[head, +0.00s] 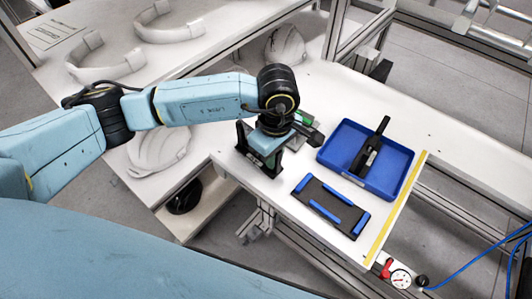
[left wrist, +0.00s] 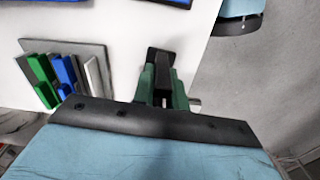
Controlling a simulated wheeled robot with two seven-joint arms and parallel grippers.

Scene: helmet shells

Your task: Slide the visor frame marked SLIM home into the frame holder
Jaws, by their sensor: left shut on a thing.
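My left gripper (head: 275,150) is low over the white table, left of the blue tray. In the left wrist view its dark green fingers (left wrist: 161,92) are shut on a dark, tapered part (left wrist: 160,62). I cannot read a mark on this part or tell if it is the visor frame. A long black piece with a small pale label (head: 368,155) lies in the blue tray (head: 335,134). A black plate with blue strips (head: 330,206) lies near the front edge; I cannot tell if this is the frame holder. SLIM is not legible anywhere. My right gripper is out of view.
A grey board (left wrist: 97,52) bears green, blue and pale upright slots, left of the gripper in the wrist view. White helmet shells (head: 160,146) and white curved bands (head: 105,62) lie farther left and back. A yellow strip (head: 395,208) marks the right edge.

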